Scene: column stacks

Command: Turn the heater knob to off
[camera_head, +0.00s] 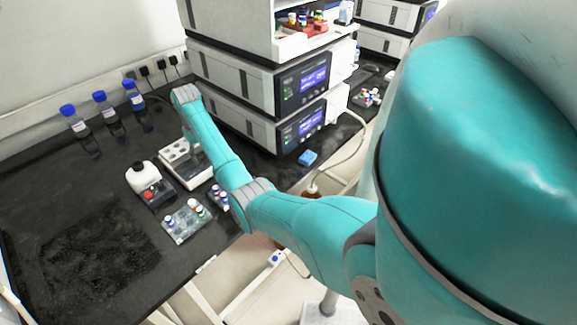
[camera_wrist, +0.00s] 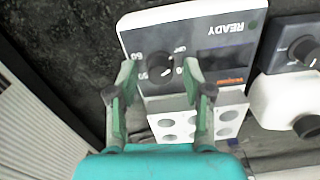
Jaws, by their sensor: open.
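The heater is a white block with wells (camera_head: 183,152), partly hidden by my arm in the head view. My gripper (camera_wrist: 161,70) is open, with one fingertip on each side of the knob in the picture. I cannot tell whether either finger touches it.
A vial rack (camera_head: 184,222) is in front. Blue-capped bottles (camera_head: 104,112) stand by the wall; stacked instruments (camera_head: 232,80) stand behind. The left bench is clear.

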